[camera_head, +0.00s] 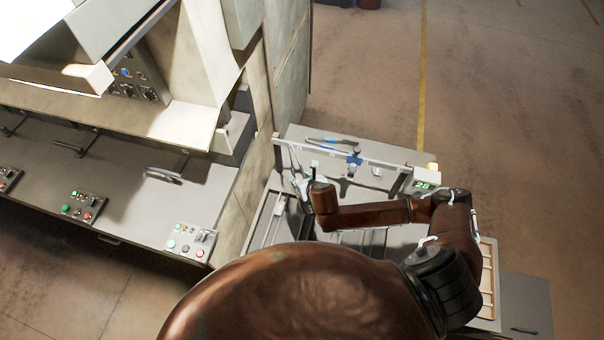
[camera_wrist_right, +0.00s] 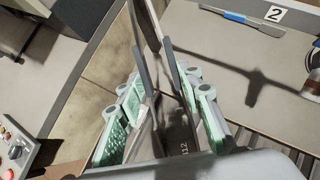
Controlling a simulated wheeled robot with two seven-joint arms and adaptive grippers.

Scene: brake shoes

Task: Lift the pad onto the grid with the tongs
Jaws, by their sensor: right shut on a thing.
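My right gripper (camera_head: 303,187) is over the left part of the grey table, beside the tall machine wall. In the right wrist view its green-padded fingers (camera_wrist_right: 165,85) are closed around a grey tool with two long arms, which look like the tongs (camera_wrist_right: 172,68). The arms point away from the gripper, toward the top of the picture. A dark face marked with digits, perhaps 112, shows between the fingers. I cannot make out the brake pad. Dark slats (camera_wrist_right: 275,147) at the lower right of the wrist view may be part of the grid. My left gripper is out of view.
A wooden tray (camera_head: 488,262) stands at right. A control panel (camera_head: 190,242) is at left.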

